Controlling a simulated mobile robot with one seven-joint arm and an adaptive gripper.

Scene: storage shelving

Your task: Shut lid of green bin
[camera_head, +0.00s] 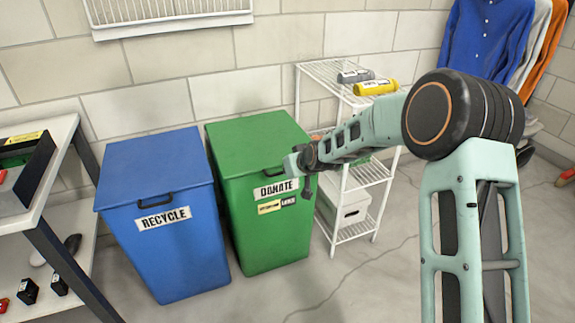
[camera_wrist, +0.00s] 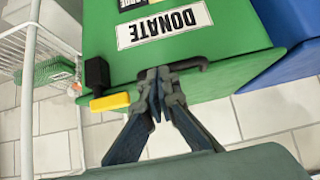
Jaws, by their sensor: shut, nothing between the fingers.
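The green bin (camera_head: 262,225) stands beside the blue bin, with a DONATE label on its front. Its lid (camera_head: 255,143) lies flat over the top in the head view, with no gap that I can make out. My gripper (camera_head: 298,163) is at the lid's front right edge, partly hiding it. In the wrist view the picture is turned over, and the green bin (camera_wrist: 235,30) fills the top. My gripper (camera_wrist: 158,74) is shut and empty, its fingertips close to the dark lid handle (camera_wrist: 192,66). I cannot tell whether they touch it.
A blue RECYCLE bin (camera_head: 175,250) stands close on the left. A white wire shelf (camera_head: 345,190) stands on the right, with a yellow roll (camera_head: 377,87) on top. A table (camera_head: 45,215) is at the far left. Clothes hang at the upper right. Floor is clear in front.

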